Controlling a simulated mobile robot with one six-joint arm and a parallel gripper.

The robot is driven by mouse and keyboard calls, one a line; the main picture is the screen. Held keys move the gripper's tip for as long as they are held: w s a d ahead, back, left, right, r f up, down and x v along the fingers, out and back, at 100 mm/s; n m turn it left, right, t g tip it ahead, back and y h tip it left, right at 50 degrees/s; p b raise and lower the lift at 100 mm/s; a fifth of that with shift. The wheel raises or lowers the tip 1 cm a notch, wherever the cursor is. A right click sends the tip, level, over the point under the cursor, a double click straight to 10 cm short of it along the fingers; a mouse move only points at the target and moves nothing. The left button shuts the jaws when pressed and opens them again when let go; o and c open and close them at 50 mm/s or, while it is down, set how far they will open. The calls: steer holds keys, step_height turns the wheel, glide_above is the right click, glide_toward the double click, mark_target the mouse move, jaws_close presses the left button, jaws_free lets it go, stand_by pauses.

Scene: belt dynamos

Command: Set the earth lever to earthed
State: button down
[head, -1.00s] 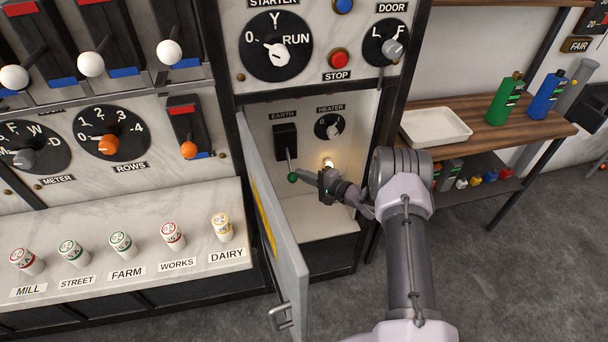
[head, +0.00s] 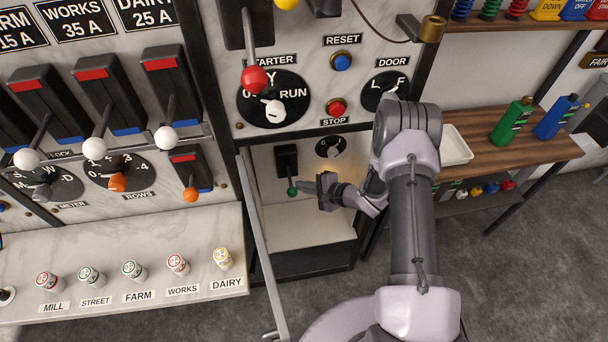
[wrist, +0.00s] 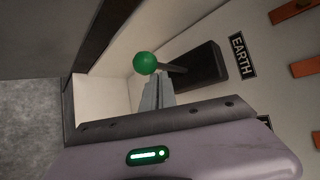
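The earth lever's black housing (head: 287,160) is on the back wall of the open compartment. Its green knob (head: 292,191) hangs low and stands out from the wall; it also shows in the wrist view (wrist: 145,63). My gripper (head: 306,191) reaches into the compartment from the right, its tips at the knob. In the wrist view, the fingers (wrist: 156,93) look shut together, with the knob just beyond their tips and not between them. I cannot tell whether they touch it. The EARTH label (wrist: 243,56) is readable in the wrist view.
The compartment door (head: 262,255) stands open on the left, edge towards me. The heater dial (head: 331,146) is right of the lever, close to my arm. The starter dial (head: 273,100) is above. A shelf with a white tray (head: 455,145) is at the right.

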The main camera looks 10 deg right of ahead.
steer(key=shift+w+a+r+p, duration=0.15)
steer(key=shift+r+p, duration=0.25)
steer(key=shift+r, duration=0.5)
steer(key=shift+w+r+p, duration=0.1)
steer(key=shift+r+p, duration=0.25)
steer(key=shift+r, duration=0.6)
steer(key=shift+w+r+p, duration=0.1)
steer(key=shift+r+p, duration=0.55)
steer(key=shift+r, duration=0.05)
